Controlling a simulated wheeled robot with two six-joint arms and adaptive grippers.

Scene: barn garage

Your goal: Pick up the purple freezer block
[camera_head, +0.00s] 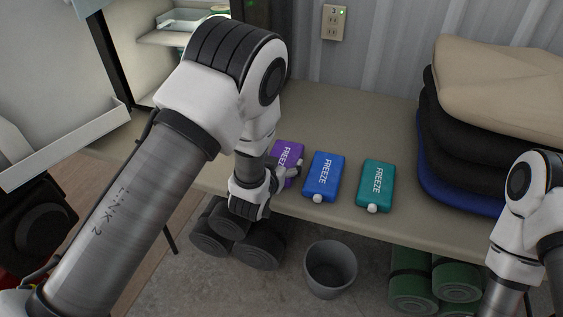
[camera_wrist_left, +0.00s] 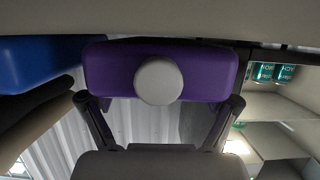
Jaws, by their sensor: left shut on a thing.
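The purple freezer block (camera_head: 288,154) is at the left end of a row of freezer blocks on the tan table, partly hidden by my left arm. My left gripper (camera_head: 287,172) is shut on it at its near end. In the left wrist view the purple block (camera_wrist_left: 210,72) fills the space between the two fingers of the left gripper (camera_wrist_left: 160,103), with its round white cap facing the camera. Whether the block touches the table I cannot tell. My right arm shows at the right edge of the head view, but its gripper is out of view.
A blue freezer block (camera_head: 323,177) lies close to the right of the purple one, then a teal block (camera_head: 375,184). Folded cushions (camera_head: 500,85) are stacked at the table's right. A grey bin (camera_head: 330,268) stands below the front edge. An open cabinet or fridge (camera_head: 160,40) is at back left.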

